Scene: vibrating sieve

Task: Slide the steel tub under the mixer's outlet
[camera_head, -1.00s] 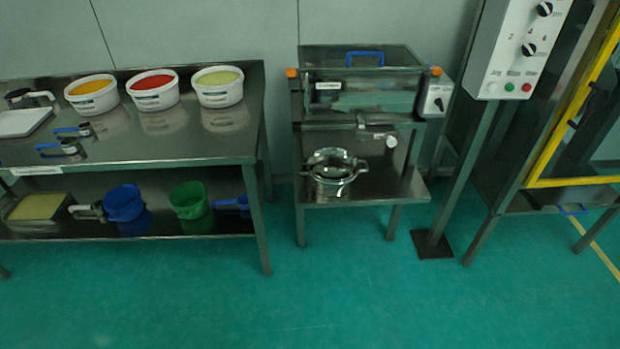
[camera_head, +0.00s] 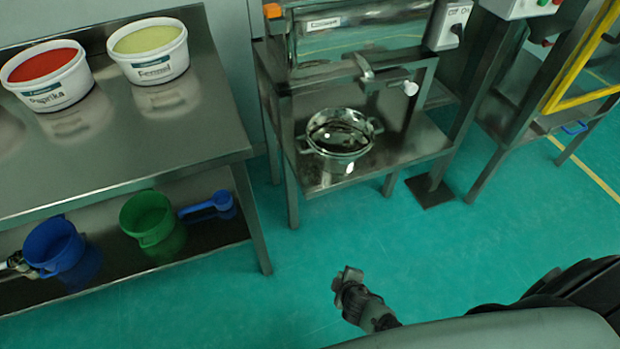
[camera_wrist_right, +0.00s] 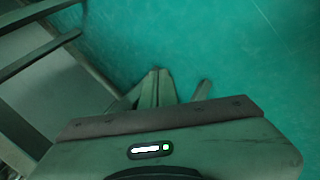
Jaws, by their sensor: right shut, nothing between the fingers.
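The steel tub (camera_head: 338,158), round and shiny with side handles, stands upright on the lower shelf of the mixer's stand. The mixer (camera_head: 362,44) is the steel box above it, with its outlet (camera_head: 366,68) on the underside front. The tub is below and slightly left of the outlet. My right gripper (camera_head: 346,276) is shut and empty, over the floor in front of the stand and apart from the tub. Its fingers (camera_wrist_right: 157,86) also show in the right wrist view, above green floor.
A steel table (camera_head: 190,135) at left holds tubs of paprika (camera_head: 50,80) and a pale yellow powder (camera_head: 150,58). A blue bucket (camera_head: 53,246), a green bucket (camera_head: 147,218) and a blue scoop (camera_head: 210,205) sit on its lower shelf.

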